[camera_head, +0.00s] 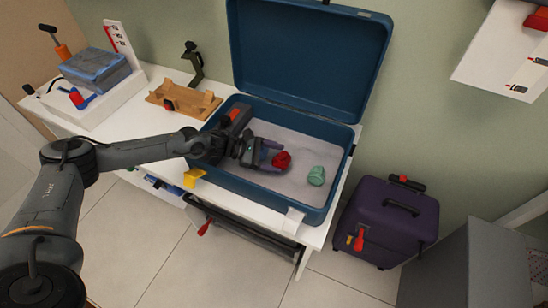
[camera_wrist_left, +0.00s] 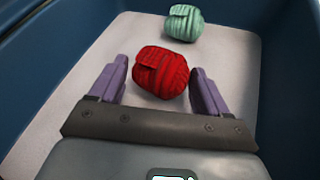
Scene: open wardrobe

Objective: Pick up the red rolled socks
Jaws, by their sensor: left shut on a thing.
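The red rolled socks (camera_head: 282,160) are inside the open blue suitcase (camera_head: 265,199), on its pale floor. My left gripper (camera_head: 273,156) reaches into the suitcase from the left and is shut on the red socks. In the left wrist view the red ribbed roll (camera_wrist_left: 160,73) sits between the two purple fingers of the left gripper (camera_wrist_left: 158,78). Whether the roll is clear of the floor cannot be told. My right gripper is in neither view.
Mint green rolled socks (camera_head: 316,176) lie just right of the red ones; they also show in the left wrist view (camera_wrist_left: 184,23). The suitcase walls surround the gripper, and its lid (camera_head: 308,50) stands open behind. A purple case (camera_head: 390,222) stands on the floor at right.

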